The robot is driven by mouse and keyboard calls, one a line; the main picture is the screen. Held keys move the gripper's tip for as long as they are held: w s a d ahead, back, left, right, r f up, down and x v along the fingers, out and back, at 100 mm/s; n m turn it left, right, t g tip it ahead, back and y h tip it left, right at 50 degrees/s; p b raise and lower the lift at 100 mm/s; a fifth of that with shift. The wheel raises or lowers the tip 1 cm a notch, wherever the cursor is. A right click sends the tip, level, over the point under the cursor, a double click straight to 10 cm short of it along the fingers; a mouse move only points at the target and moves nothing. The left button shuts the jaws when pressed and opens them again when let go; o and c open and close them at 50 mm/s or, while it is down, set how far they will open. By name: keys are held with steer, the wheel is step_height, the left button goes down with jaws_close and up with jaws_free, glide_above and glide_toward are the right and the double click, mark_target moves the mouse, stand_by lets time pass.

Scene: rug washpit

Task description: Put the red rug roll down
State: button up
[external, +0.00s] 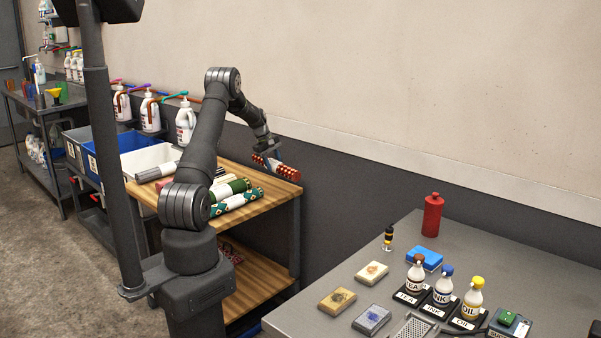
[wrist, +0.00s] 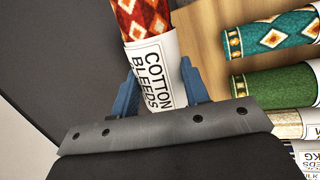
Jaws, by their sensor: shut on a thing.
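The red rug roll (wrist: 140,18) has a pale diamond pattern and a white paper band reading "COTTON BLEEDS". My gripper (wrist: 160,90) is shut on it, with its blue fingers on either side of the band. In the external view, my gripper (external: 266,150) holds the red rug roll (external: 284,171) at the far right end of the wooden table (external: 262,205). I cannot tell whether the roll touches the table top.
A teal patterned roll (wrist: 275,40), a green roll (wrist: 270,88) and other rolls lie beside it on the wooden table. Blue and white bins (external: 122,142) stand farther left. A grey bench (external: 330,277) with bottles and stained samples is at right. A wall runs behind.

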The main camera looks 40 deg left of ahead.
steer(key=shift+n, duration=0.8)
steer(key=a, duration=0.2)
steer(key=a+r, duration=0.1)
steer(key=a, duration=0.1)
steer(key=shift+a, duration=0.3)
steer(key=a+f, duration=0.2)
steer(key=a, duration=0.1)
steer(key=a+f, duration=0.2)
steer(key=a, duration=0.2)
steer(key=s+a+f, duration=0.1)
steer(key=a+f, duration=0.1)
steer(key=a, duration=0.2)
steer(key=shift+f, duration=2.3)
steer(key=shift+f, duration=0.1)
steer(key=o, duration=1.2)
steer(key=shift+f, duration=0.1)
steer(key=shift+o, duration=0.4)
steer(key=v, duration=1.2)
steer(key=shift+s+d, duration=0.15)
steer(key=shift+d, duration=0.15)
